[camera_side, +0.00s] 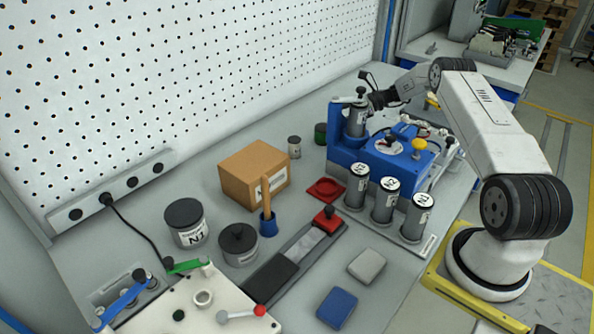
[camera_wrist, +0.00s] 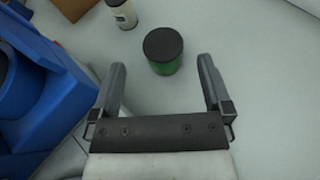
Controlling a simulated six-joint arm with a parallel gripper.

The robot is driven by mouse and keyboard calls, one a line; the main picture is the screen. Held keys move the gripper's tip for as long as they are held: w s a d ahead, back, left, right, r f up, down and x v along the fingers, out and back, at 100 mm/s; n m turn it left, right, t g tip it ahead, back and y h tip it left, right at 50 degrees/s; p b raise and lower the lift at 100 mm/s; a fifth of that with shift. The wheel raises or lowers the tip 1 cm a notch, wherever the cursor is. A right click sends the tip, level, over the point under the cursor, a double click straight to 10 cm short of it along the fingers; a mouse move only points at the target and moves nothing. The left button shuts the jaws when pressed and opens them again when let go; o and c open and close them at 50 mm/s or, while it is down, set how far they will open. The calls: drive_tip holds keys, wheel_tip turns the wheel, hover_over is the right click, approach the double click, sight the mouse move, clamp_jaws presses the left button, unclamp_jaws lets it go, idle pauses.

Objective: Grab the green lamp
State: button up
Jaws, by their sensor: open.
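A short green can (camera_wrist: 167,67) with a black lid stands upright on the grey bench in the wrist view. It does not clearly look like a lamp. In the side view the green can (camera_side: 320,134) stands to the left of the blue machine. My gripper (camera_wrist: 162,68) is open and empty, with one finger on each side of the picture. The can appears between and beyond the fingertips, apart from both. In the side view my gripper (camera_side: 368,88) is small and dark beside the machine's grey cylinder, and its fingers are hard to make out.
The blue machine (camera_wrist: 35,95) is close at left in the wrist view; it also shows in the side view (camera_side: 345,155). A small white-labelled can (camera_wrist: 124,16) stands left of the green can. A cardboard box (camera_side: 250,175) is farther left. Bench right of the green can is clear.

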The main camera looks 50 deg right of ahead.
sight(323, 126)
drive_tip(key=shift+f, duration=1.45)
drive_tip(key=shift+x, duration=1.3)
drive_tip(key=shift+x, duration=2.6)
drive_tip(key=c, duration=1.1)
